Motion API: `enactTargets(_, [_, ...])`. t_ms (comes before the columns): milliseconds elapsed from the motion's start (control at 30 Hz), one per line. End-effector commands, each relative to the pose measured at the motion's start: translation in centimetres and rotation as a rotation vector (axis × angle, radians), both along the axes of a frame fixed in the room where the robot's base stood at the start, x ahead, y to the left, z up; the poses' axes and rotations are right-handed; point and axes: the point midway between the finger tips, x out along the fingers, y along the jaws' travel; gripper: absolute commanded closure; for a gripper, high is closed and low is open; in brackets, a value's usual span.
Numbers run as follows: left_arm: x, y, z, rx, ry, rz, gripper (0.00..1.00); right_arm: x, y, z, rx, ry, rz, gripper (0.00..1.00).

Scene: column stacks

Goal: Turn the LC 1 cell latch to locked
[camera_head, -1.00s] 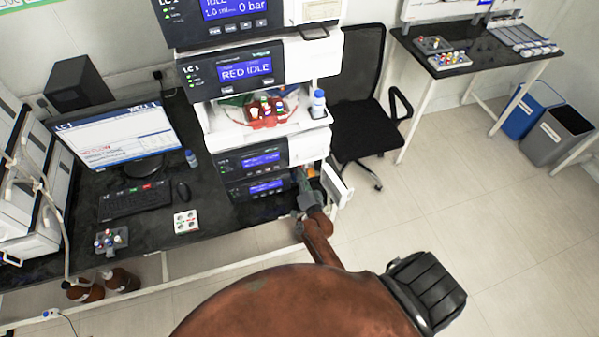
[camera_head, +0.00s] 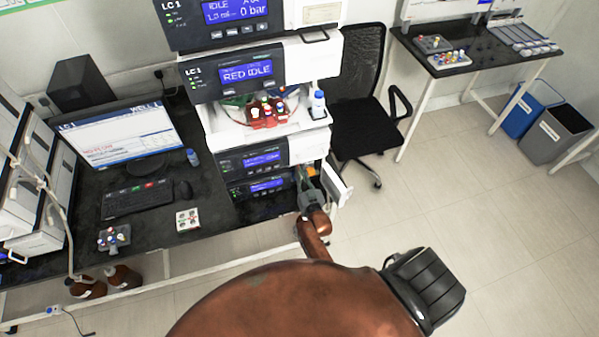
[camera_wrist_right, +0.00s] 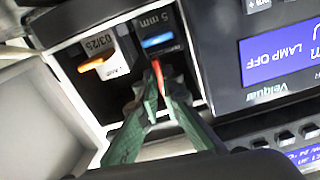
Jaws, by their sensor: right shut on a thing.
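The LC 1 stack stands in the middle of the head view. My right gripper (camera_head: 303,174) reaches into that opening. In the right wrist view its two green fingers (camera_wrist_right: 158,82) are closed around a small red-orange lever (camera_wrist_right: 157,72), the cell latch, below a dark cell marked "5 mm" (camera_wrist_right: 155,25). The fingers hide most of the latch, so I cannot tell its exact angle. My left gripper is not in view.
Beside the cell, a white block marked "03/25" (camera_wrist_right: 100,43) carries an orange tab (camera_wrist_right: 97,62). The open door is close to my right gripper. A black chair (camera_head: 368,135) stands to the right.

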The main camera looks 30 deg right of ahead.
Motion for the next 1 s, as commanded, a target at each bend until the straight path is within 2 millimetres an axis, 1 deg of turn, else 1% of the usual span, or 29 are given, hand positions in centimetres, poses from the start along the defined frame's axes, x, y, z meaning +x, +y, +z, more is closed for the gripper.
enactTargets(300, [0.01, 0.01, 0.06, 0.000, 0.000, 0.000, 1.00, -0.04, 0.12, -0.12, -0.080, 0.021, 0.001, 1.00])
enactTargets(733, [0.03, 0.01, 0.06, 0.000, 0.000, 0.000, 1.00, -0.05, 0.14, -0.15, -0.088, 0.024, 0.001, 1.00])
enactTargets(767, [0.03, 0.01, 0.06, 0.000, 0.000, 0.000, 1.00, -0.05, 0.14, -0.15, -0.088, 0.024, 0.001, 0.93])
enactTargets(1000, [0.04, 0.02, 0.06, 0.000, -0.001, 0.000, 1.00, -0.02, 0.09, -0.08, -0.088, 0.023, 0.001, 0.77])
